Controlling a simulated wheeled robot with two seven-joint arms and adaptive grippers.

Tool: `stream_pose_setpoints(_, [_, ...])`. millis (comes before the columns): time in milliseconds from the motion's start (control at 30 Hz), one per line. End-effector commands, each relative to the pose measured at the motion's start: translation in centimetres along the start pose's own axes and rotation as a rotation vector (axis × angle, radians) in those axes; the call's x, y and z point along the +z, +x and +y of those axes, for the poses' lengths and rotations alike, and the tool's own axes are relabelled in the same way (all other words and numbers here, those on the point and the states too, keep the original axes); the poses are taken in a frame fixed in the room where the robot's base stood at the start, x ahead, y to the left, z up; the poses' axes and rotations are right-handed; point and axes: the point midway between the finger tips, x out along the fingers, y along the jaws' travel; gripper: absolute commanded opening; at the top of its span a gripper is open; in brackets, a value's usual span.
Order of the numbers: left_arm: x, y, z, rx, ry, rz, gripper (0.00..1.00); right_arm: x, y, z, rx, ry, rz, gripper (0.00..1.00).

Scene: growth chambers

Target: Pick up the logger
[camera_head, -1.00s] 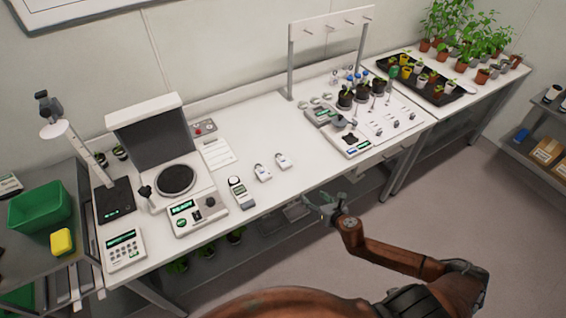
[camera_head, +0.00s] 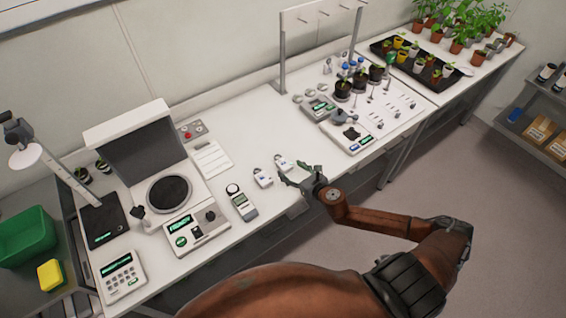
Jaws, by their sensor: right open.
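Two small white devices with loops at the top, which look like loggers, lie on the white bench: the left logger (camera_head: 263,178) and the right logger (camera_head: 283,163). My right gripper (camera_head: 291,173) is open and empty at the bench's front edge, close to the right logger. Its fingers point toward the loggers; whether they touch one I cannot tell. A handheld meter (camera_head: 242,205) with a round top and green display lies to the left of the loggers. My left gripper is not in view.
A large instrument with a dark round plate (camera_head: 169,191) stands left of the meter. A white sheet (camera_head: 211,160) lies behind. To the right are a small console (camera_head: 352,134), dark pots and a white rack (camera_head: 283,60). The bench behind the loggers is clear.

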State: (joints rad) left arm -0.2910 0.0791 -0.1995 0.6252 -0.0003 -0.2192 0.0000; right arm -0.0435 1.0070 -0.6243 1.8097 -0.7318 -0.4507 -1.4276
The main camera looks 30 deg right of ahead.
Motion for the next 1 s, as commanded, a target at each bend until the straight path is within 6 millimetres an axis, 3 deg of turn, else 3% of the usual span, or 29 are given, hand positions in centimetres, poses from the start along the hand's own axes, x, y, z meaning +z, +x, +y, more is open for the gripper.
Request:
stream_pose_setpoints(200, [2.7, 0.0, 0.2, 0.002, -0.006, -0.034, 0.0, 0.3, 2.7, -0.1, 0.003, 0.0, -0.003, 0.59])
stream_pose_setpoints(433, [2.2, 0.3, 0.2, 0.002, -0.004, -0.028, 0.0, 0.2, 5.7, -0.5, 0.001, 0.001, -0.002, 0.59])
stream_pose_setpoints(733, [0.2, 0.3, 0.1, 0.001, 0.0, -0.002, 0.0, 0.1, 6.0, -0.7, -0.001, 0.0, 0.0, 0.59])
stream_pose_setpoints(1000, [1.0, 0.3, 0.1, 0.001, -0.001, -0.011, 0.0, 0.1, 6.0, -0.7, -0.001, 0.0, -0.001, 0.41])
